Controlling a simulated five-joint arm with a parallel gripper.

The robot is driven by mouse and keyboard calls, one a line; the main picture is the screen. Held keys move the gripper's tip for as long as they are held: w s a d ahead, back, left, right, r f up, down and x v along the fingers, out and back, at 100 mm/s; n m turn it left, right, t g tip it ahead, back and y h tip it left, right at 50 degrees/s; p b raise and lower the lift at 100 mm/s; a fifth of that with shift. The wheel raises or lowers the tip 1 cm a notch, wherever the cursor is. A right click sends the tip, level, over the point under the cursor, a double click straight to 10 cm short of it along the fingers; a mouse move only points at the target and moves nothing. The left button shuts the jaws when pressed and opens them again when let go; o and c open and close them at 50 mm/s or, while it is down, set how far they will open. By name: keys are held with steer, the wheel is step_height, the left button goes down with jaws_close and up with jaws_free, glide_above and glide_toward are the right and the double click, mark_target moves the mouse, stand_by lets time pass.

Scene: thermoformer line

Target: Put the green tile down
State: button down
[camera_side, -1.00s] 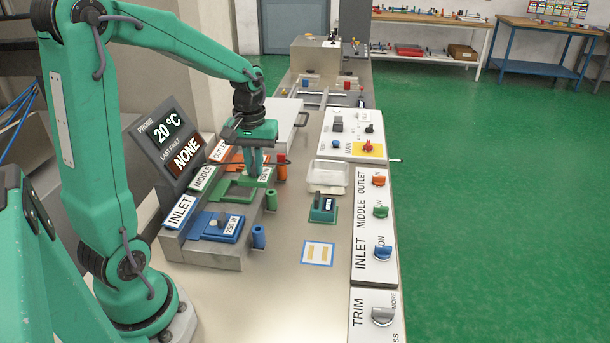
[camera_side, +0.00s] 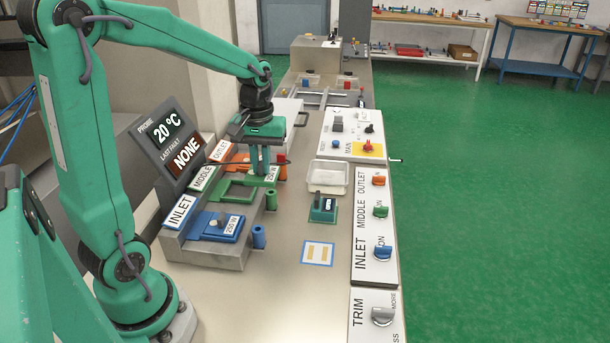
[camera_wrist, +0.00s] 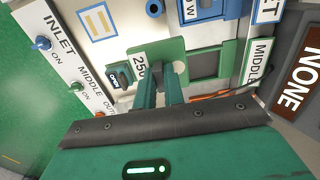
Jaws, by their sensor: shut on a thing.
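My gripper (camera_side: 260,170) is shut on the green tile (camera_side: 264,181), which carries a white 250 W label. The tile is beside the green-framed MIDDLE slot (camera_side: 237,190), on its right; I cannot tell how far it is above the surface. In the wrist view the tile (camera_wrist: 172,49) lies past my gripper's fingertips (camera_wrist: 160,84), and the slot's green frame (camera_wrist: 228,62) is to its right with its opening showing. My fingers hide part of the tile.
A blue tile (camera_side: 222,227) with a 250 W label sits at INLET. Orange parts (camera_side: 232,157) are at OUTLET. A green-based dark block (camera_side: 323,207), a white tray (camera_side: 327,176) and a blue-outlined pad (camera_side: 318,253) lie to the right, before the switch panel (camera_side: 372,228).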

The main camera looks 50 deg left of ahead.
steer(key=shift+w, duration=0.15)
steer(key=w+d+f, duration=0.2)
steer(key=w, duration=0.9)
steer(key=w+d+f, duration=0.2)
steer(key=w+d, duration=0.1)
steer(key=w, duration=0.8)
steer(key=shift+d, duration=0.2)
steer(key=shift+a+f, duration=0.1)
steer(key=shift+f, duration=0.05)
glide_above(328, 182)
step_height(328, 182, down, 7)
steer(key=shift+r, duration=0.1)
steer(key=shift+f, duration=2.05)
steer(key=shift+f, duration=0.2)
steer(key=c, duration=1.5)
jaws_free()
